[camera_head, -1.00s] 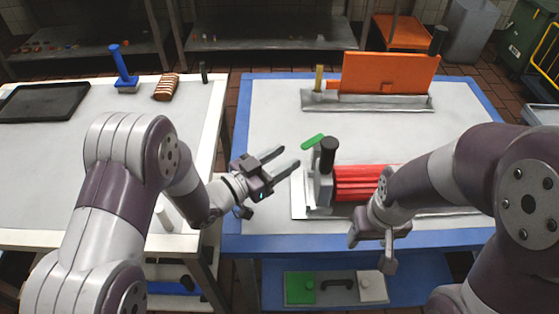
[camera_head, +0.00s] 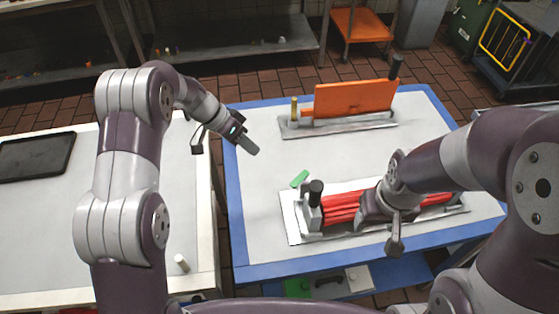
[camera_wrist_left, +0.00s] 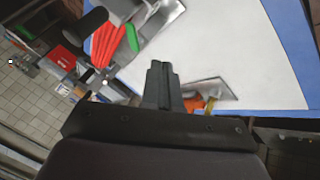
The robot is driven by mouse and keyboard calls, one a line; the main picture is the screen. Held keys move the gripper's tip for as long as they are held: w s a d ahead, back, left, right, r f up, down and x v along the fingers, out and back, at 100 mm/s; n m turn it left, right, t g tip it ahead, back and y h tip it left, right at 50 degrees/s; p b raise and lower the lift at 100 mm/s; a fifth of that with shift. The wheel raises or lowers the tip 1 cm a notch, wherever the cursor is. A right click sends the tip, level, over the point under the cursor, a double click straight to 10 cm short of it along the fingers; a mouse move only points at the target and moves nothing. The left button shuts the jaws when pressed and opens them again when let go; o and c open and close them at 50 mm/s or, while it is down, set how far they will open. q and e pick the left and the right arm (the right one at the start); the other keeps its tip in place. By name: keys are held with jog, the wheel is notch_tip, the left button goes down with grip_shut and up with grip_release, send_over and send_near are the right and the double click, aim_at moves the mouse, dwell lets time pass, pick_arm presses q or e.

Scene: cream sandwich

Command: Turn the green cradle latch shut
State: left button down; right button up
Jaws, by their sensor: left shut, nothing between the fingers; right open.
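The green latch (camera_head: 300,179) sticks out to the back left of a black knob (camera_head: 316,190) at the left end of the near grey cradle (camera_head: 312,222). The cradle holds red bars (camera_head: 342,208). The latch also shows in the left wrist view (camera_wrist_left: 132,38). My left gripper (camera_head: 250,148) is shut and empty, in the air to the back left of the latch and apart from it. Its closed fingers show in the left wrist view (camera_wrist_left: 160,72). My right gripper (camera_head: 384,228) is open over the red bars; it partly hides them.
A second grey cradle (camera_head: 345,128) with an orange panel (camera_head: 354,98) and a yellow latch (camera_head: 294,108) stands at the back. The blue-edged table (camera_head: 262,215) is clear between the cradles. A white table (camera_head: 40,225) with a black tray (camera_head: 35,155) is on the left.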

aim_at(299, 181)
pick_arm(q)
jog(key=s+d+f+p, duration=0.1)
jog(key=s+d+f, duration=0.2)
jog(key=d+f, duration=0.5)
jog(key=shift+d+p, duration=0.35)
jog(key=shift+r, duration=0.1)
